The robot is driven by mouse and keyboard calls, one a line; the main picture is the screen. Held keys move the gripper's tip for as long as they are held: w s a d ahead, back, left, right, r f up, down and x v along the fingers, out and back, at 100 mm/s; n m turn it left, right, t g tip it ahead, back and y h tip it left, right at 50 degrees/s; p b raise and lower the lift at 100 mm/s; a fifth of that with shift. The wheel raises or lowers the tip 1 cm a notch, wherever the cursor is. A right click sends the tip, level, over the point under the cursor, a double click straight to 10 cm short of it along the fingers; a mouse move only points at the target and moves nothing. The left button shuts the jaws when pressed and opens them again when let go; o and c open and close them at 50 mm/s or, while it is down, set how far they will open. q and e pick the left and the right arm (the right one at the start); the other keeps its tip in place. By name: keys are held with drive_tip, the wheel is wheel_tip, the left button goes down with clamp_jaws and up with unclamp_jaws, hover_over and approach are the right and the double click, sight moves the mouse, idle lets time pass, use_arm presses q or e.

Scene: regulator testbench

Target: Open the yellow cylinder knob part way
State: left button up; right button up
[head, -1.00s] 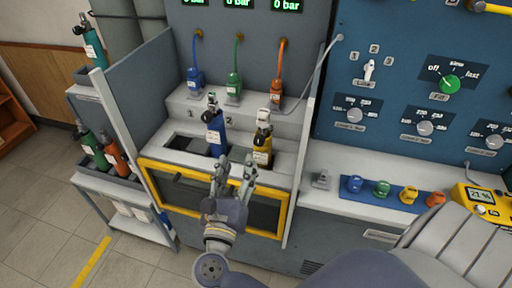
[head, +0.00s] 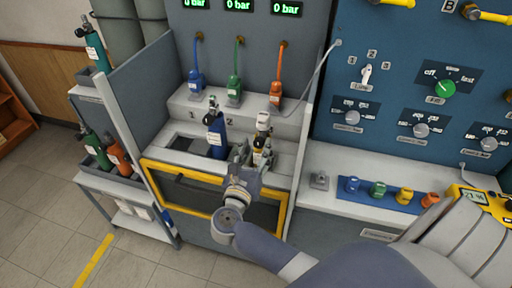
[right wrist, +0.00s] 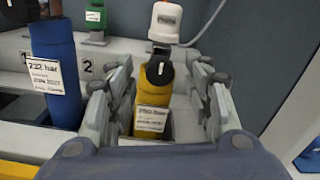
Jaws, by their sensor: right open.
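The yellow cylinder (right wrist: 151,112) stands upright in the right slot of the bench in the right wrist view, with a white label on its front. Its black knob (right wrist: 159,72) faces me below a white cap (right wrist: 165,22). In the head view the cylinder's white top (head: 263,122) shows, and my gripper hides much of its body. My right gripper (head: 251,158) is open in front of the cylinder. In the wrist view its fingers (right wrist: 160,105) stand on both sides of the yellow cylinder, with gaps between. My left gripper is out of view.
A blue cylinder (head: 216,140) stands in the left slot, close by. Blue, green and orange regulators (head: 276,93) sit on the ledge behind. A yellow-framed front panel (head: 190,203) lies below. A grey side wall (head: 305,120) with a hose is on the right.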

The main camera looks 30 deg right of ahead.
drive_tip(key=shift+d, duration=0.1)
drive_tip(key=c, duration=1.1)
drive_tip(key=shift+n, duration=0.4)
drive_tip(key=n+p, duration=0.2)
drive_tip(key=n, duration=0.2)
drive_tip(key=shift+p, duration=0.4)
drive_tip(key=shift+n+p, duration=0.65)
drive_tip(key=shift+n, duration=0.45)
drive_tip(key=o, duration=1.1)
drive_tip(key=shift+w, duration=0.1)
